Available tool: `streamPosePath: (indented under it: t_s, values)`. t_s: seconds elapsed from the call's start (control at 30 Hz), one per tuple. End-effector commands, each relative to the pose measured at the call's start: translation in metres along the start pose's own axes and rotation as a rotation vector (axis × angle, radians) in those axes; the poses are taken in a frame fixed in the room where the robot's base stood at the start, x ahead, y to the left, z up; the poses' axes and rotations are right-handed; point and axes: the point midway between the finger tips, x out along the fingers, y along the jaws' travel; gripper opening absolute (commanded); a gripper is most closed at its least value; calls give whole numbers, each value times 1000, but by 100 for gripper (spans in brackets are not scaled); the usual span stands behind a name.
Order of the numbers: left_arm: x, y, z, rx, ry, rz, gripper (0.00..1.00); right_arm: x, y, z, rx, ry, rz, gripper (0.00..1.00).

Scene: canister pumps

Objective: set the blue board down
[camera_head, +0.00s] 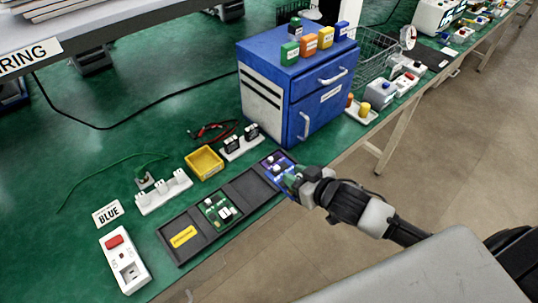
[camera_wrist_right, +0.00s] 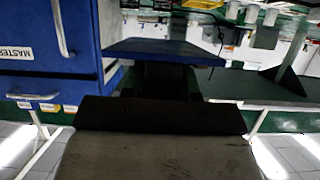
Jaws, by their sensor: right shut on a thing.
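The blue board (camera_head: 274,164), with small white parts on it, is at the right end of the long dark tray (camera_head: 243,192). My right gripper (camera_head: 295,180) is shut on the board's near right edge. In the right wrist view the blue board (camera_wrist_right: 165,50) looks flat and level in front of the dark fingers. I cannot tell whether it touches the tray or hangs just above it. The tray also holds a green board (camera_head: 217,211) and a yellow piece (camera_head: 183,237); the compartment beside the blue board looks empty. My left gripper is not in view.
A blue drawer cabinet (camera_head: 270,85) with small coloured boxes on top stands behind the board.

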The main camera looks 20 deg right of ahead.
Motion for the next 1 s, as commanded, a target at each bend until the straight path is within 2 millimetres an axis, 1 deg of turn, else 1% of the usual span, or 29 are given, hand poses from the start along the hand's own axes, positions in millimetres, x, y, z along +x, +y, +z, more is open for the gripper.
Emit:
streamPosePath:
  t_s: [0.1, 0.27, 0.37, 0.5, 0.6, 0.7, 0.8, 0.9, 1.0]
  values:
    - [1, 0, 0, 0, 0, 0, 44, -6, 2, -1, 0, 0, -2, 5]
    - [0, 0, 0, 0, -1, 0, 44, -6, -1, -8, 3, 4, 10, 5]
    - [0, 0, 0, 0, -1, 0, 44, -4, -9, -22, 10, 8, 45, 5]
    - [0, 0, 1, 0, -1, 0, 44, -4, -21, -54, 35, 13, 131, 5]
    - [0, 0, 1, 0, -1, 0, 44, -8, -27, -75, 62, 13, 197, 5]
    - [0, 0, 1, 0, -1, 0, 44, -15, -31, -92, 92, 11, 254, 5]
    - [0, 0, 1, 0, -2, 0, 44, -20, -32, -103, 116, 8, 295, 5]
    - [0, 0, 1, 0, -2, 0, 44, -25, -33, -105, 131, 1, 317, 5]
    - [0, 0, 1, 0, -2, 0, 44, -34, -37, -95, 136, -4, 324, 5]
